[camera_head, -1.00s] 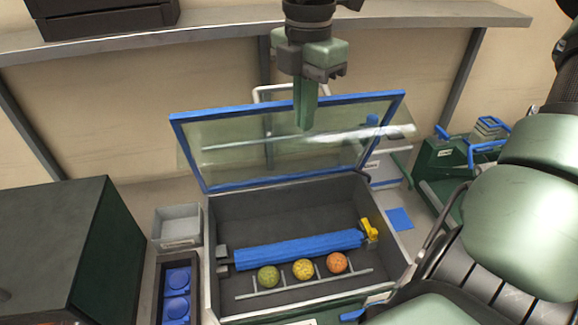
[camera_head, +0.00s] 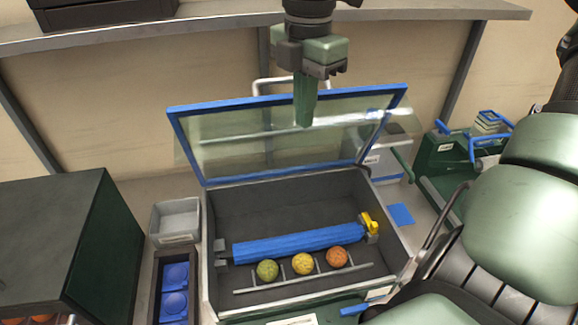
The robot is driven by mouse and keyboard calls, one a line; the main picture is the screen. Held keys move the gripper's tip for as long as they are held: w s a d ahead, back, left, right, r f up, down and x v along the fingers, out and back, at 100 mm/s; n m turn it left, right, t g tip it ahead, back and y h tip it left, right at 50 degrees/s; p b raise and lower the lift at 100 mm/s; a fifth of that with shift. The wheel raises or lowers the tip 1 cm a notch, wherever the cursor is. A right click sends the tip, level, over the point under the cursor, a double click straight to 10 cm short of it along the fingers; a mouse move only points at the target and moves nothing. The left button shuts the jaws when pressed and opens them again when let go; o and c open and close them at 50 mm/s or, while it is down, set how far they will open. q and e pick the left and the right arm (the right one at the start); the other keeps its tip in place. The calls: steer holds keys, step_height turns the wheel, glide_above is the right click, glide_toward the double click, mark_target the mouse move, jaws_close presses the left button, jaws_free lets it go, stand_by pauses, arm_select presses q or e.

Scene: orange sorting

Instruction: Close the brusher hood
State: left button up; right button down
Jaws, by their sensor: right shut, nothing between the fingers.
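The brusher hood (camera_head: 185,150) is a clear panel in a blue frame, raised and tilted back over the rear of the brusher box (camera_head: 225,212). Inside the box are a blue roller brush (camera_head: 298,244) and a rail with a green (camera_head: 267,271), a yellow (camera_head: 303,264) and an orange fruit (camera_head: 336,257). My right gripper (camera_head: 305,112) hangs down from the top, shut and empty, its fingers overlapping the hood's upper part in the picture. I cannot tell whether it touches the hood. My left gripper does not show.
A grey bin (camera_head: 176,220) and a tray with blue round pieces (camera_head: 175,290) stand left of the box. A large dark green cabinet (camera_head: 65,235) is at far left. Green equipment with blue handles (camera_head: 455,155) stands at right. A grey shelf (camera_head: 225,26) runs along the back.

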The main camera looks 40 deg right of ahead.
steer(key=shift+s+a+f+b, duration=0.1)
steer(key=shift+s+f+b, duration=0.3)
steer(key=shift+f, duration=0.3)
